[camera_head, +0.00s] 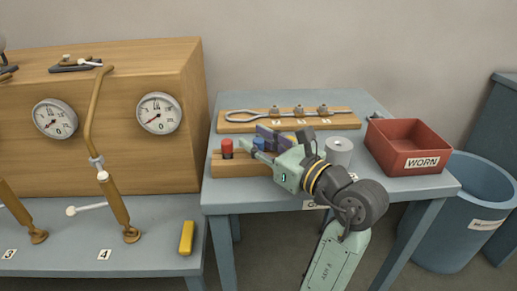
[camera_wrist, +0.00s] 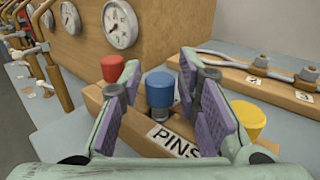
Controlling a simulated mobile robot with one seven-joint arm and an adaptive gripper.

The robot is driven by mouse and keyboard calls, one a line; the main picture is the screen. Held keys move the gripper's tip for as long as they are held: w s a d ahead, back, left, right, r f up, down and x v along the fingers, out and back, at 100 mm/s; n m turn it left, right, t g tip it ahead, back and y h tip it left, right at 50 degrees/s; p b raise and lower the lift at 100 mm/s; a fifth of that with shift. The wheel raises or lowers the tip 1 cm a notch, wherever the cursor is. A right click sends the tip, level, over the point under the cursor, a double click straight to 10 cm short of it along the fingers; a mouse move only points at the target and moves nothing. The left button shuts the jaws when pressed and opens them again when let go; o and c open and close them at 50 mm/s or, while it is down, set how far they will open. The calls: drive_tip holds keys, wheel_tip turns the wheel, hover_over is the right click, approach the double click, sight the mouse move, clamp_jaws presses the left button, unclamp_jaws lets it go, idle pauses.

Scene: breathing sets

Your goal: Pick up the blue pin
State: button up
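The blue pin (camera_wrist: 160,90) stands upright in a wooden block (camera_wrist: 205,147) with a "PINS" label. In the wrist view it lies between the two purple-padded fingers of my gripper (camera_wrist: 160,108), which are open with gaps on both sides. In the head view the blue pin (camera_head: 259,144) shows just beside my gripper (camera_head: 266,142), partly hidden by it. A red pin (camera_wrist: 112,68) stands left of the blue one, and a yellow pin (camera_wrist: 247,122) stands to the right, partly behind the right finger.
A wooden rack (camera_head: 345,122) with a metal hook tool lies behind the block. A red "WORN" bin (camera_head: 408,161) and a pale cylinder (camera_head: 339,151) stand to the right. A wooden gauge cabinet (camera_head: 150,75) stands left on another table.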

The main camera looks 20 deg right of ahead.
drive_tip(key=shift+c, duration=0.2)
clamp_jaws()
idle(0.4)
